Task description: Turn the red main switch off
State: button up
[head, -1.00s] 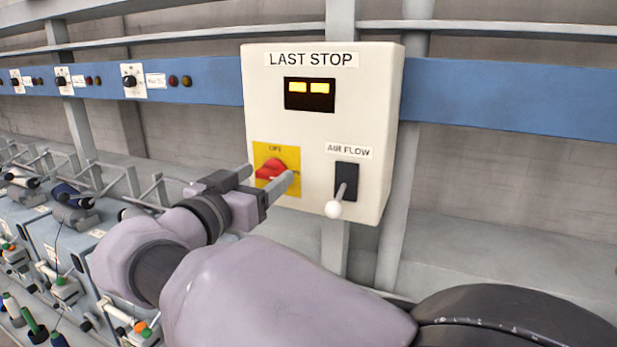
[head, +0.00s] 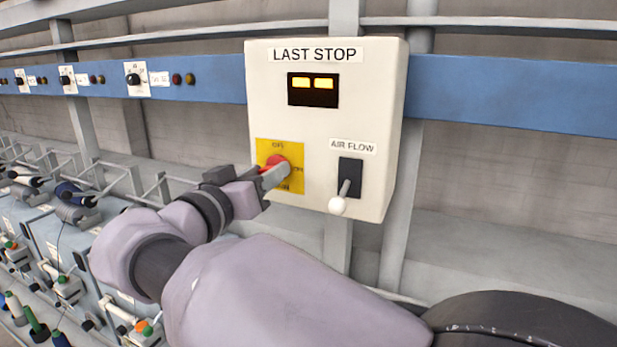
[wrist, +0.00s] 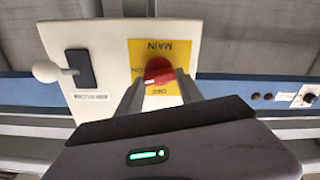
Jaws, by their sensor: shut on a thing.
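The red main switch (head: 276,161) sits on a yellow plate (head: 265,152) at the lower left of the white LAST STOP box (head: 325,125). In the wrist view, where the labels are upside down, the red switch (wrist: 158,70) shows between the two finger ends (wrist: 158,88). The exact angle of the handle is hard to tell.
A blue rail (head: 500,95) runs behind, and spinning machines (head: 60,250) stand at the lower left.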

jog(key=shift+a+f+n+p, duration=0.1)
jog(key=shift+n+p, duration=0.75)
jog(key=shift+n, duration=2.9)
jog(key=shift+f+n+p, duration=0.1)
jog(key=shift+n+p, duration=0.7)
jog(key=shift+n, duration=2.95)
jog(key=o, duration=1.4)
jog(key=p+v, duration=0.3)
jog(key=v, duration=1.4)
jog(key=shift+s+a, duration=0.15)
